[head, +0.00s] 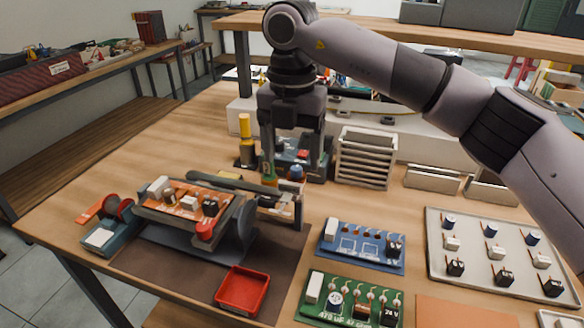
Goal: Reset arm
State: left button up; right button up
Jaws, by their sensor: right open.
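My right arm comes in from the right and reaches over the workbench (190,135). My right gripper (292,172) points down above the back middle of the bench. Its two dark fingers are apart, with no object clearly held between them. Behind and between the fingers some small parts show, partly hidden. My left gripper is not in view.
A board holder (238,226) carries an orange circuit board (183,203). A red tray (242,291), a blue board (361,246) and a green board (348,299) lie in front. A component tray (500,215) is at right. A yellow-handled tool (245,127) and a drawer rack (365,160) flank the gripper.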

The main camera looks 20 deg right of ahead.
jog(key=shift+r, duration=0.6)
